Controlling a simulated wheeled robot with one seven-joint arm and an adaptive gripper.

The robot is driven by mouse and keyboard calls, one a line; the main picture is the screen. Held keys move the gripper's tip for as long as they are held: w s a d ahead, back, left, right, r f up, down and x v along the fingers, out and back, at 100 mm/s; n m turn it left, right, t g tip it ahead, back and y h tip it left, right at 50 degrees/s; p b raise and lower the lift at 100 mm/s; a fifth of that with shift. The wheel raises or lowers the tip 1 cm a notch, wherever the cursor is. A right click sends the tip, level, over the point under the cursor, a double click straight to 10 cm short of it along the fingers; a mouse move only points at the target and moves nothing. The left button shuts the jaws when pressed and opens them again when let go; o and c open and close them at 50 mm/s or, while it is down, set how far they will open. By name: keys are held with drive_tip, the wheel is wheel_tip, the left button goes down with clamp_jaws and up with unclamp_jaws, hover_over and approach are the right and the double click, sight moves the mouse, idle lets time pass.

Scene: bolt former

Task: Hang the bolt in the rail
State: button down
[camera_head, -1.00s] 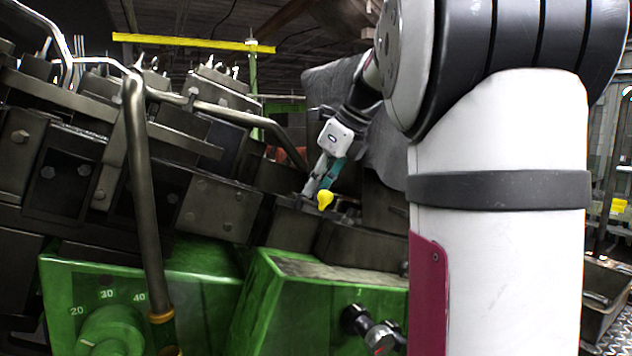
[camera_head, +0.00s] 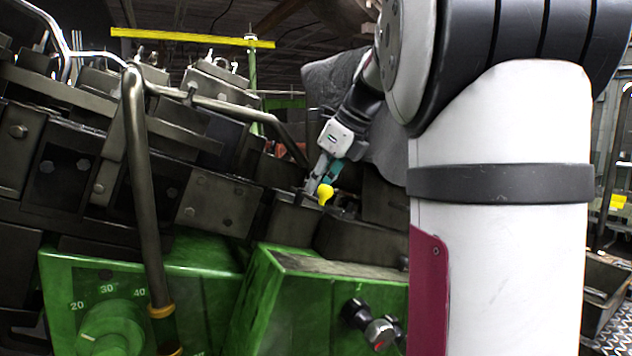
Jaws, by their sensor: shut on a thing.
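The bolt (camera_head: 325,194) shows as a small yellow piece with a rounded head, at the tips of my gripper (camera_head: 322,185). My gripper is shut on it, pointing down and slightly left from the white wrist. The bolt is just above or at the dark metal blocks of the machine (camera_head: 290,222). I cannot tell whether it touches them. Its shank is not clearly visible. The rail cannot be told apart surely among the dark machine parts around the gripper.
A bent metal pipe (camera_head: 143,190) rises in front of the machine at left. Green housings (camera_head: 255,300) with a dial (camera_head: 112,332) and a black knob (camera_head: 355,312) stand below. A yellow bar (camera_head: 190,38) crosses behind. My white arm fills the right.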

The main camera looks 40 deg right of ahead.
drive_tip(key=shift+f, duration=0.35)
idle(0.5)
drive_tip(key=c, duration=1.5)
unclamp_jaws()
drive_tip(key=shift+o, duration=0.2)
drive_tip(key=o, duration=0.6)
drive_tip(key=shift+s+r+p, duration=0.1)
drive_tip(key=shift+r+p, duration=0.6)
drive_tip(key=shift+r, duration=0.65)
drive_tip(key=shift+r+p, duration=0.6)
drive_tip(key=shift+r, duration=1.6)
